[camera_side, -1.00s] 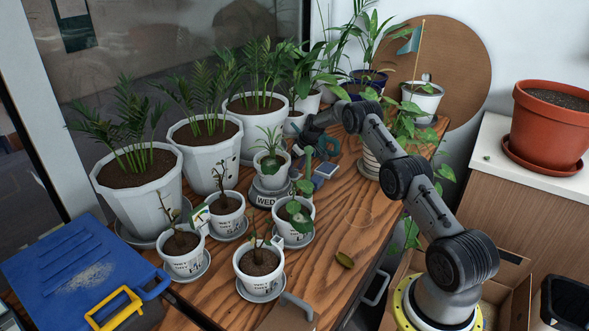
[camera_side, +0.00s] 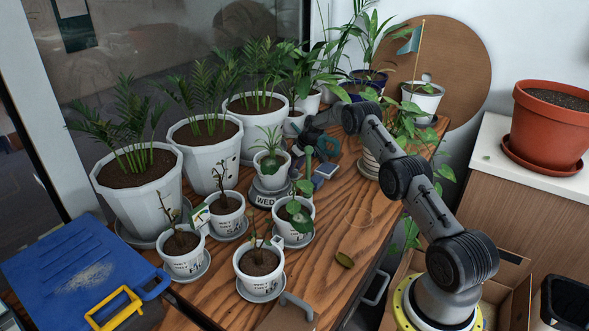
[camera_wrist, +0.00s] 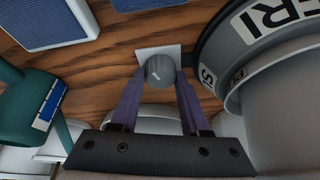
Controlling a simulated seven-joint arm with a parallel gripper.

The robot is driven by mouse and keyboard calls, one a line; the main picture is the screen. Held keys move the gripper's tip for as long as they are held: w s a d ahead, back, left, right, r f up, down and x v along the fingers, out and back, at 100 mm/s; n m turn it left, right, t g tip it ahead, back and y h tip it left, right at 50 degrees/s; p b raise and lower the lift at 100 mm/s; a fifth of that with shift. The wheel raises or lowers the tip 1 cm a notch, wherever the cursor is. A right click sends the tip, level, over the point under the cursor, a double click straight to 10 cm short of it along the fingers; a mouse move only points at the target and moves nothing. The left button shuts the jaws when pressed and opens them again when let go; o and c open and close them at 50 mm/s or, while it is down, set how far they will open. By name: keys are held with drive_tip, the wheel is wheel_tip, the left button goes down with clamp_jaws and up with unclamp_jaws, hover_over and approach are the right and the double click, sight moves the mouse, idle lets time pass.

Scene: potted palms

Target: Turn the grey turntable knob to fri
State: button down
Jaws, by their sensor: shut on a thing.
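The grey knob (camera_wrist: 160,70) is a small round cap with a short white mark, on a pale square plate in the wrist view. My gripper (camera_wrist: 161,78) is shut on it, one purple finger on each side. The grey turntable (camera_wrist: 235,60) is right of the knob, with a FRI label (camera_wrist: 275,14) and part of another label starting with S. In the side view the turntable (camera_side: 256,188) shows WED at its front and carries a white pot with a spiky plant (camera_side: 270,162). The knob and my fingertips cannot be made out there.
A blue block (camera_wrist: 55,22) and a teal object (camera_wrist: 28,105) lie left of the knob. White pots with seedlings (camera_side: 260,262) stand in front of the turntable, and large palm pots (camera_side: 143,205) stand behind left. Bare wood (camera_side: 345,215) lies to the right.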

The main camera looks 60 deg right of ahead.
drive_tip(key=shift+a+m+h, duration=0.1)
drive_tip(key=shift+m+h, duration=0.7)
drive_tip(key=shift+m, duration=1.2)
drive_tip(key=shift+g, duration=0.3)
drive_tip(key=shift+c, duration=1.9)
unclamp_jaws()
drive_tip(key=v, duration=1.3)
drive_tip(key=shift+s+r, duration=0.2)
drive_tip(key=shift+r, duration=0.15)
drive_tip(key=shift+a, duration=0.1)
